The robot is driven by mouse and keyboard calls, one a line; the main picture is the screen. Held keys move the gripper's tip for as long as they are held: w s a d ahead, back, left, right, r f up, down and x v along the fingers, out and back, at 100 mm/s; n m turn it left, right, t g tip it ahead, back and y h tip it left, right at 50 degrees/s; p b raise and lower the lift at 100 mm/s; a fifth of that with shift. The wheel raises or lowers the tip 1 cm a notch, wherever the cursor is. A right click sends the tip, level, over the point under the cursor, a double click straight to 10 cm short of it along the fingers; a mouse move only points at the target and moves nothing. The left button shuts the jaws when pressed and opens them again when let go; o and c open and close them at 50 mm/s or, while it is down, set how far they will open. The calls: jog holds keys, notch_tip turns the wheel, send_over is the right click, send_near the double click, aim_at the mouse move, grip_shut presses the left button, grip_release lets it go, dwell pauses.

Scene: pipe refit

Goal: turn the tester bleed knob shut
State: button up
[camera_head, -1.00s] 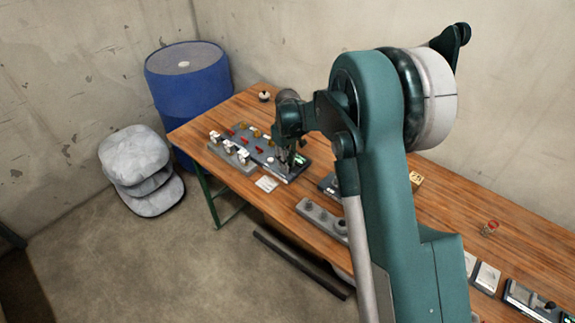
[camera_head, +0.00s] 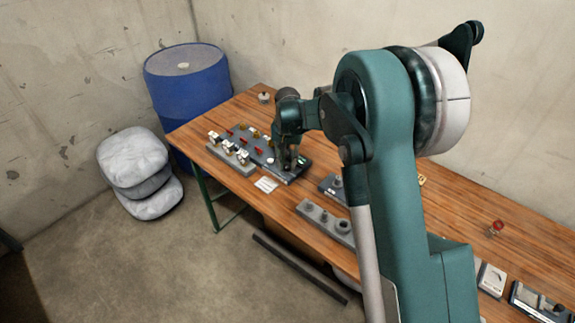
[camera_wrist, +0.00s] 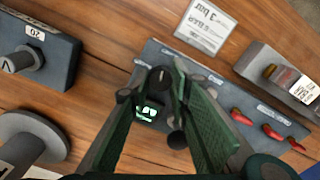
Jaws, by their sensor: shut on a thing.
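The tester is a dark grey panel (camera_wrist: 178,62) with a small green-lit display (camera_wrist: 149,112) and red levers (camera_wrist: 277,132). In the head view it lies at the far left part of the bench. The bleed knob (camera_wrist: 161,79) is small and dark, and stands between my fingertips in the wrist view. My gripper (camera_wrist: 158,76) is shut on the knob, with one finger at each side. In the head view my gripper (camera_head: 289,160) reaches down at the panel's right end and hides the knob. The knob's turn angle cannot be told.
A white "3 bar" card (camera_wrist: 206,25) lies beside the panel. A grey block with white-tagged fittings (camera_head: 229,150) stands in front of it. A grey stepped fixture (camera_head: 326,220) sits to the right. A blue barrel (camera_head: 188,85) stands behind the bench's left end.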

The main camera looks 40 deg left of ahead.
aim_at(288, 166)
jog(key=shift+m, duration=1.5)
jog(key=o, duration=0.9)
jog(key=shift+r, duration=0.15)
jog(key=shift+r, duration=5.9)
